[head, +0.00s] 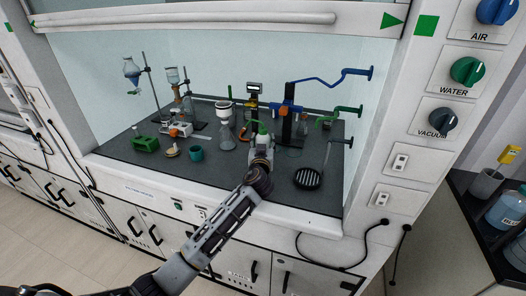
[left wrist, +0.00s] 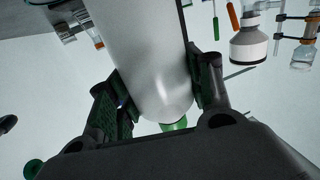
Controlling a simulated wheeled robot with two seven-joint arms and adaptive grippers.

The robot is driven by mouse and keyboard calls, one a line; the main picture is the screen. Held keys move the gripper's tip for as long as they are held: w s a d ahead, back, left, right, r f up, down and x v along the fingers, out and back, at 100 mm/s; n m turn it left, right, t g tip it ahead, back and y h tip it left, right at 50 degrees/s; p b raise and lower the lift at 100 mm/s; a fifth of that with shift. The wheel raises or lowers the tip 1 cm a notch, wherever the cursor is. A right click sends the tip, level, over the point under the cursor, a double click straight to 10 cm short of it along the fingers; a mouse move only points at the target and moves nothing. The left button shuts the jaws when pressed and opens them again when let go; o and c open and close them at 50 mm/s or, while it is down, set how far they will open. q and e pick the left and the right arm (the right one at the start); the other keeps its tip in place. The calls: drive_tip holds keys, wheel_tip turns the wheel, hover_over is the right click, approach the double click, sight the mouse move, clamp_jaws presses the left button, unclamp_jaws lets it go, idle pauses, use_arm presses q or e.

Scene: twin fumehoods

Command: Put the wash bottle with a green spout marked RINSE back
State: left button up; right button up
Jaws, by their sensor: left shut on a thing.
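The wash bottle (left wrist: 145,55) fills the middle of the left wrist view as a white, smooth body with a green part (left wrist: 174,125) at its lower end. No marking on it is readable. My left gripper (left wrist: 155,85) is shut on it, with one finger on each side of the body. In the head view the left gripper (head: 261,150) is inside the fumehood, above the front half of the dark worktop (head: 240,183). The bottle's green spout (head: 262,128) shows just beyond it; most of the bottle is hidden there. I cannot tell whether the bottle touches the worktop. My right gripper is out of view.
A teal beaker (head: 196,153) and a green block (head: 145,144) stand left of the gripper. A conical flask with a funnel (head: 226,135) is close to its left. A round black grille (head: 308,178) lies to the right. Blue and green taps (head: 346,110) project from the right wall.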

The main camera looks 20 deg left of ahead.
use_arm(q)
drive_tip(key=shift+f, duration=1.75)
drive_tip(key=shift+f, duration=0.15)
drive_tip(key=o, duration=0.7)
drive_tip(key=shift+c, duration=0.2)
